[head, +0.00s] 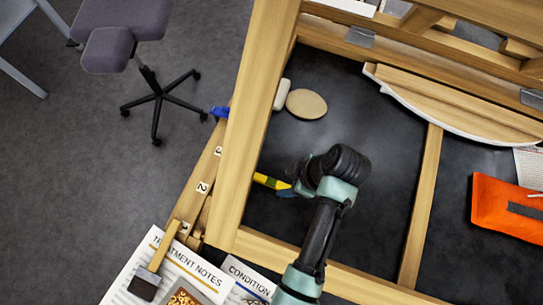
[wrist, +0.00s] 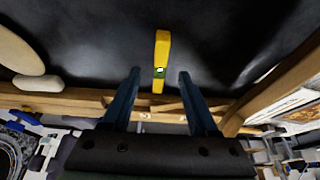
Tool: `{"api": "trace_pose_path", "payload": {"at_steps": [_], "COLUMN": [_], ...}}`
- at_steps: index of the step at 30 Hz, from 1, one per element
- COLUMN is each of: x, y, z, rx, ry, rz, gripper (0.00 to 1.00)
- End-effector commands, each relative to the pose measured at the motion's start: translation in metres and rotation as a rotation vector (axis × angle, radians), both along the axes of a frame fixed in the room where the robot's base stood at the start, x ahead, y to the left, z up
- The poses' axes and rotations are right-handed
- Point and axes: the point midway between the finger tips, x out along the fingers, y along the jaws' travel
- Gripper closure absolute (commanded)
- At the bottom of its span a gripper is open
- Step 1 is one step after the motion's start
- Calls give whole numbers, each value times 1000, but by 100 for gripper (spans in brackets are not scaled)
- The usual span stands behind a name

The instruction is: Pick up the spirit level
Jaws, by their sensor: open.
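The spirit level is a yellow bar with a green vial. In the head view the spirit level (head: 271,182) lies on the dark surface inside the wooden frame, its right end hidden behind my gripper and arm. In the wrist view the spirit level (wrist: 162,55) stands lengthwise ahead, in line with the gap between my fingers. My gripper (wrist: 158,72) is open, with its two blue fingers apart and nothing between them. In the head view my gripper (head: 290,190) is mostly hidden under my arm.
A wooden frame (head: 258,110) surrounds the dark surface, with a crossbar to the right. A tan oval disc (head: 306,104) and a white rounded object (head: 281,94) lie further back. An orange pouch (head: 505,207) is at right. Papers and a brush (head: 145,283) are at lower left.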

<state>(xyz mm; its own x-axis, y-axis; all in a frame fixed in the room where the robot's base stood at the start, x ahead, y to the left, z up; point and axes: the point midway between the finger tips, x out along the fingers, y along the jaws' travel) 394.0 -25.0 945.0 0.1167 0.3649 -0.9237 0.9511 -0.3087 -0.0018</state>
Motion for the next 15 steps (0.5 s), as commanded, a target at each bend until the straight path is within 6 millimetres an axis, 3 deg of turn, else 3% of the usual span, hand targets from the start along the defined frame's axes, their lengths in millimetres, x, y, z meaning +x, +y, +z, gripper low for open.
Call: {"api": "trace_pose_path", "payload": {"at_steps": [15], "x": [5], "y": [19], "z": [-47], "rx": [-1], "ry": [-1], "rz": [1], "gripper": [40]}}
